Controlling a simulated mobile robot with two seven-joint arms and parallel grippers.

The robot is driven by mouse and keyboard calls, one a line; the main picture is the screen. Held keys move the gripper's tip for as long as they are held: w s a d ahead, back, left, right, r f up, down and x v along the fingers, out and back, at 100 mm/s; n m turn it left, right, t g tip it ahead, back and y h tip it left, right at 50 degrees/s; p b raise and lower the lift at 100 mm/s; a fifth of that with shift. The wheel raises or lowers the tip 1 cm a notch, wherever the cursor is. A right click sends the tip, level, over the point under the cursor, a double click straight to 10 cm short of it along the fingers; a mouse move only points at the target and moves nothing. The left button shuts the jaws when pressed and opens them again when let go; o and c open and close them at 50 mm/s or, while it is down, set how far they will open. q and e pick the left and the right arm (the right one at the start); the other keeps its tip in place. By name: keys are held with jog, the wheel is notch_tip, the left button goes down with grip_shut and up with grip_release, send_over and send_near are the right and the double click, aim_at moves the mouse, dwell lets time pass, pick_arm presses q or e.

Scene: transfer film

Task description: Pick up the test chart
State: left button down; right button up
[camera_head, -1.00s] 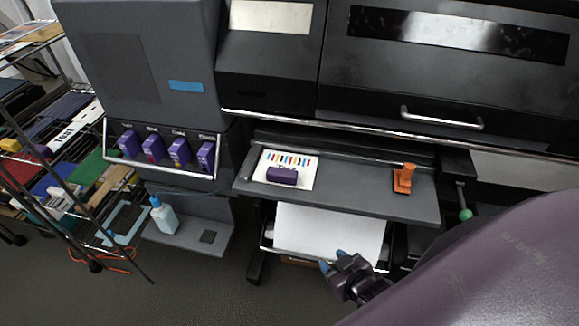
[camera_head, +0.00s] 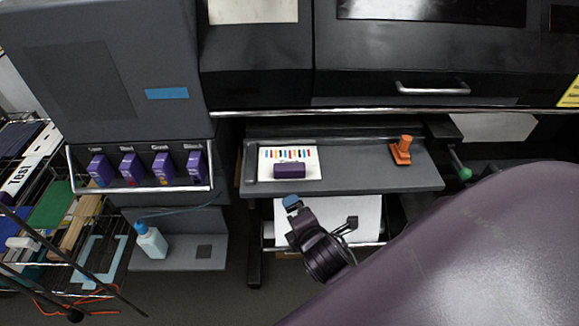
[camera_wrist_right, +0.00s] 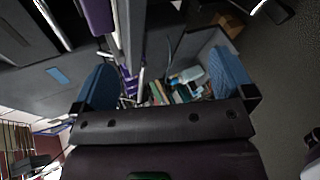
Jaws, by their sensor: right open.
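The test chart (camera_head: 312,170) is a white card with a row of coloured bars. It lies flat on the left part of the dark printer shelf (camera_head: 370,181), with a small purple block (camera_head: 289,171) resting on its lower part. My right gripper (camera_head: 320,211) is in front of and below the shelf edge, apart from the chart. Its blue finger pads are spread wide in the right wrist view (camera_wrist_right: 165,82), with nothing between them. I cannot make out the chart in that view. My left gripper is not in view.
An orange clamp-like piece (camera_head: 401,150) stands on the shelf's right part. White paper (camera_head: 365,215) lies below the shelf. Purple cartridges (camera_head: 147,167) behind a metal bar, a blue-white bottle (camera_head: 151,241) and a wire rack (camera_head: 60,225) are at the left. The shelf middle is clear.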

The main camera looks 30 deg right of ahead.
aim_at(289, 170)
jog(key=w+d+r+n+h, duration=0.1)
jog(key=w+n, duration=0.1)
jog(key=n, duration=0.2)
jog(key=w+d+r+n+h+b, duration=0.1)
jog(key=w+r+n, duration=0.1)
jog(key=w+n, duration=0.1)
jog(key=w+r+n+h, duration=0.1)
jog(key=w+n+h, duration=0.1)
jog(key=n, duration=0.3)
jog(key=shift+w+d+r+g, duration=0.3)
jog(key=shift+w+d, duration=0.1)
jog(key=shift+w, duration=0.15)
jog(key=x, duration=0.2)
jog(key=r+x, duration=0.1)
jog(key=x, duration=0.1)
jog(key=shift+w+d+f+b, duration=0.1)
jog(key=shift+w+d+b, duration=0.1)
jog(key=shift+b, duration=0.15)
jog(key=shift+w+d+f, duration=0.25)
jog(key=shift+w+d, duration=0.1)
jog(key=shift+w, duration=0.15)
jog(key=shift+c, duration=0.2)
